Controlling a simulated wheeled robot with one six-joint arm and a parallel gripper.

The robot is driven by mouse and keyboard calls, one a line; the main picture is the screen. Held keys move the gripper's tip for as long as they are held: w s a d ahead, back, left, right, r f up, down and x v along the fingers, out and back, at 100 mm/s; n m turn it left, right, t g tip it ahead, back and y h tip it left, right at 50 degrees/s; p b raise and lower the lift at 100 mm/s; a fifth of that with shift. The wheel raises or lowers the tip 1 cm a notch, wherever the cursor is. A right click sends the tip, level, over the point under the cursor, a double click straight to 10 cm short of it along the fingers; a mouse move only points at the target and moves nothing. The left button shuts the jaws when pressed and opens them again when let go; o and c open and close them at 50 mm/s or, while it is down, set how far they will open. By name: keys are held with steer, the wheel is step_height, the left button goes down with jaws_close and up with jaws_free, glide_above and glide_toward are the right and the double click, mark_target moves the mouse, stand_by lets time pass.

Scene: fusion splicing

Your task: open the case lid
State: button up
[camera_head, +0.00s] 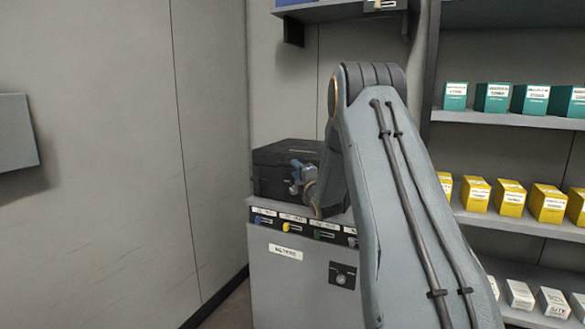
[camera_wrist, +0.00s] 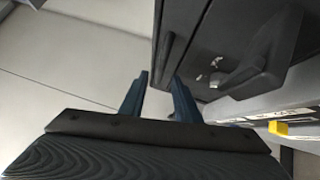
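The black case (camera_head: 280,168) sits on the grey cabinet, left of my arm. Its lid looks shut, with the top (camera_head: 290,150) lying flat. In the wrist view the dark case (camera_wrist: 225,45) fills the upper right, with a black handle (camera_wrist: 268,60) and small metal latches (camera_wrist: 217,70). A seam runs along the case near its left edge. My gripper (camera_head: 300,178) is at the case's front.
The cabinet (camera_head: 288,285) has coloured drawer tabs under its top. A wall stands left of it, with a grey panel (camera_head: 15,132) nearer. Shelves (camera_head: 510,120) of teal, yellow and white boxes stand at the right. A shelf (camera_head: 340,11) hangs above the case.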

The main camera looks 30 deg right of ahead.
steer(key=shift+w+d+r, duration=0.1)
steer(key=shift+w+r, duration=0.05)
steer(key=shift+w, duration=0.9)
steer(key=shift+w+d+r, duration=0.1)
steer(key=shift+w, duration=0.95)
steer(key=shift+c, duration=0.2)
jaws_close()
